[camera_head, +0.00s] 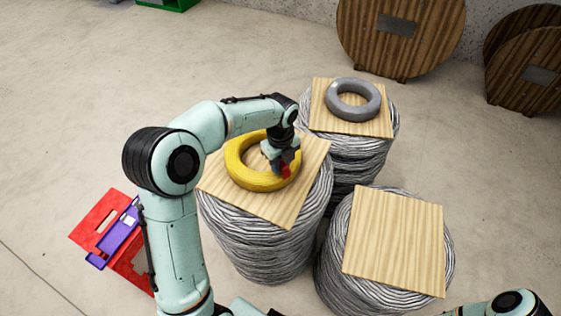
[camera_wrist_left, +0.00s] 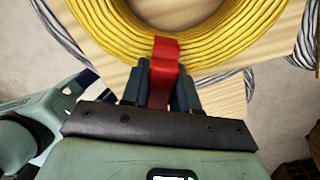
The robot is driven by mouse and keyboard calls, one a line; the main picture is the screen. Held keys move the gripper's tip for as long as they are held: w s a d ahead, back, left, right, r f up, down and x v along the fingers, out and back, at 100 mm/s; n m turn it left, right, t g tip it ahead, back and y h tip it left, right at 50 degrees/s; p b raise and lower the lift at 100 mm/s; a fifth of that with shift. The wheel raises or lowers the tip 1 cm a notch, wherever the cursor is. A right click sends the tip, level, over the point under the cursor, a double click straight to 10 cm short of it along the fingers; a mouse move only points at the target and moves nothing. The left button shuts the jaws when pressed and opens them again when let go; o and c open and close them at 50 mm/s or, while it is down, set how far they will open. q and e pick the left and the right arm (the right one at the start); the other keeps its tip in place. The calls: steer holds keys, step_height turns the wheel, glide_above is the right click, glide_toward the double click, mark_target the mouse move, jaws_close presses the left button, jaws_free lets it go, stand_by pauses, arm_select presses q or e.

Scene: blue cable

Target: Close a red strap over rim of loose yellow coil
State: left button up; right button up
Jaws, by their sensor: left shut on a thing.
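The yellow coil (camera_head: 247,179) lies flat on a square wooden board (camera_head: 273,211) on top of a grey cable stack. My left gripper (camera_head: 286,168) is over the right part of the coil's rim, shut on the red strap (camera_head: 286,171). In the left wrist view the red strap (camera_wrist_left: 164,62) stands between the two dark fingers, its upper end against the rim of the yellow coil (camera_wrist_left: 110,40). I cannot tell whether the strap passes around the rim. At the lower right only a piece of my right arm shows; its gripper is out of view.
A grey coil (camera_head: 353,113) lies on a board on the stack behind. A bare board (camera_head: 396,240) tops the stack at front right. A red box (camera_head: 112,238) with a purple tool stands on the floor at left. Wooden reels (camera_head: 398,52) lean at the back wall.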

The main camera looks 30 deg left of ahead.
arm_select(q)
steer(key=shift+f, duration=0.3)
steer(key=shift+f, duration=0.5)
steer(key=shift+r, duration=0.2)
steer(key=shift+r, duration=0.5)
steer(key=shift+p, duration=0.3)
stand_by(0.4)
steer(key=shift+f, duration=0.25)
steer(key=shift+f, duration=0.35)
steer(key=shift+f, duration=0.1)
